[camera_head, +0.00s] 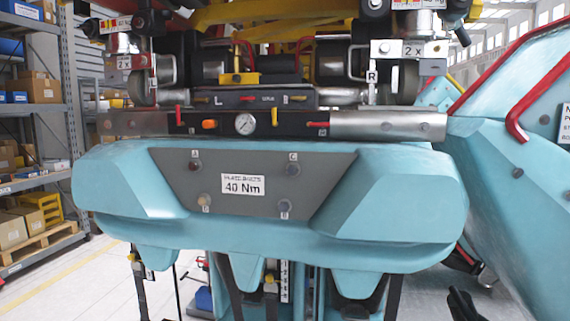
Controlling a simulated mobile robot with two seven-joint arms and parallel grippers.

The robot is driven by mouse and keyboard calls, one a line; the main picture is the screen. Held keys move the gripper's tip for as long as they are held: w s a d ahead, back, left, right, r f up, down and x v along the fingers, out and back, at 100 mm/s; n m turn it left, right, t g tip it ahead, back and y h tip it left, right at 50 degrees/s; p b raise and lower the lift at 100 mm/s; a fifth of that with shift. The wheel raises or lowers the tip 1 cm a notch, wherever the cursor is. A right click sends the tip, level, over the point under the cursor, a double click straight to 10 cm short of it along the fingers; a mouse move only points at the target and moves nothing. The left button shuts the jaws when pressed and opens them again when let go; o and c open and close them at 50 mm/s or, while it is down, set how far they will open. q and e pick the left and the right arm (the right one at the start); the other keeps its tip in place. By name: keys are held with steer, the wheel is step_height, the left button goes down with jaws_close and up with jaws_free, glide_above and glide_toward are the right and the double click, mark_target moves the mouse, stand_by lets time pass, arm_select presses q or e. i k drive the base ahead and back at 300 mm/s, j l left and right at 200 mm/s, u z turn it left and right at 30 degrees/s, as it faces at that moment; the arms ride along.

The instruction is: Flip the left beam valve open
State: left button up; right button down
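A black beam panel (290,122) runs across the front of the coaster train in the head view. Near its left end a small red lever (179,115), which seems to be the left beam valve, stands upright. A second red lever (317,125) near the right end lies level. A yellow lever (275,116) stands upright between them. Nothing touches these levers. A black shape at the bottom right edge looks like the tip of my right gripper (464,304), far below the beam; its opening is unclear. My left gripper is out of view.
An orange knob (208,124) and a round gauge (245,124) sit between the levers. The wide turquoise nose (270,236) juts out below the beam. A turquoise body with a red rail (525,100) stands right. Shelves with boxes (40,90) stand left.

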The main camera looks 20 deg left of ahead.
mark_target(179, 123)
steer(key=u, duration=1.4)
